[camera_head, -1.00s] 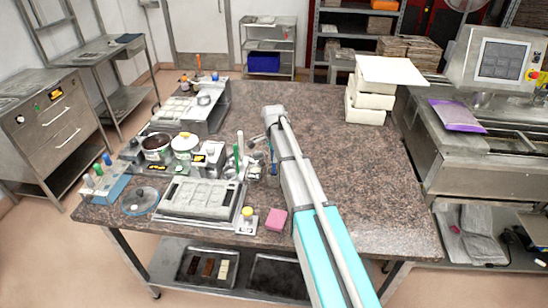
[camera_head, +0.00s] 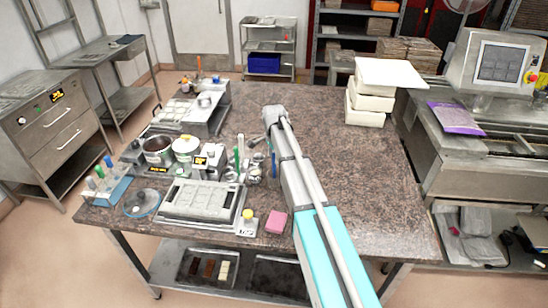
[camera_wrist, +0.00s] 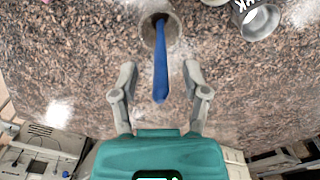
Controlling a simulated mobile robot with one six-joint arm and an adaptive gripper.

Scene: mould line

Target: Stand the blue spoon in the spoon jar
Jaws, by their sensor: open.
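The blue spoon (camera_wrist: 160,62) shows in the wrist view with its handle pointing toward my camera. Its far end goes into the mouth of a round grey jar (camera_wrist: 147,32), and that end is hidden inside. My gripper (camera_wrist: 157,78) is open, with one finger on each side of the handle and a gap to both. In the head view a thin blue upright piece, seemingly the spoon (camera_head: 274,165), shows just left of my arm. My gripper is small and hard to make out there.
In the head view, a mould tray (camera_head: 202,200), a pink block (camera_head: 276,222) and white pots (camera_head: 185,148) crowd the table's left. White boxes (camera_head: 369,103) stand at the back right; the right tabletop is clear.

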